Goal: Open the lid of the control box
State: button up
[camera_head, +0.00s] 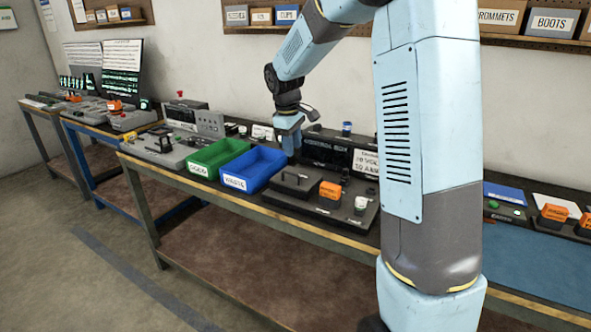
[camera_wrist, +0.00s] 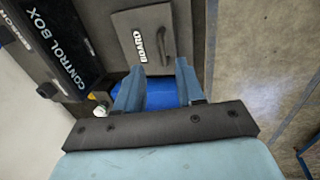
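The control box is a dark unit on the bench, with a raised back panel (camera_head: 325,152) lettered CONTROL BOX, which also shows in the wrist view (camera_wrist: 62,45). Its flat grey lid (camera_head: 290,186) has a dark bar handle and looks shut. In the wrist view the lid (camera_wrist: 125,22) carries a BOARD label beside the handle (camera_wrist: 165,45). My gripper (camera_head: 289,150) points down above the back left part of the lid. In the wrist view its two blue fingers (camera_wrist: 160,66) are apart and empty, just short of the lid's edge.
A blue WASTE bin (camera_head: 252,168) stands close left of the box, with a green bin (camera_head: 216,155) beyond it. Shelves hang on the wall.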

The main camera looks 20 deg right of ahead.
aim_at(295, 175)
jog(key=f, duration=0.3)
jog(key=w+f, duration=0.1)
jog(key=f, duration=0.2)
jog(key=d+f, duration=0.1)
jog(key=f, duration=0.2)
jog(key=shift+w+d+f, duration=0.1)
jog(key=shift+w+f, duration=0.05)
jog(key=shift+f, duration=0.05)
grip_shut()
dwell(0.4)
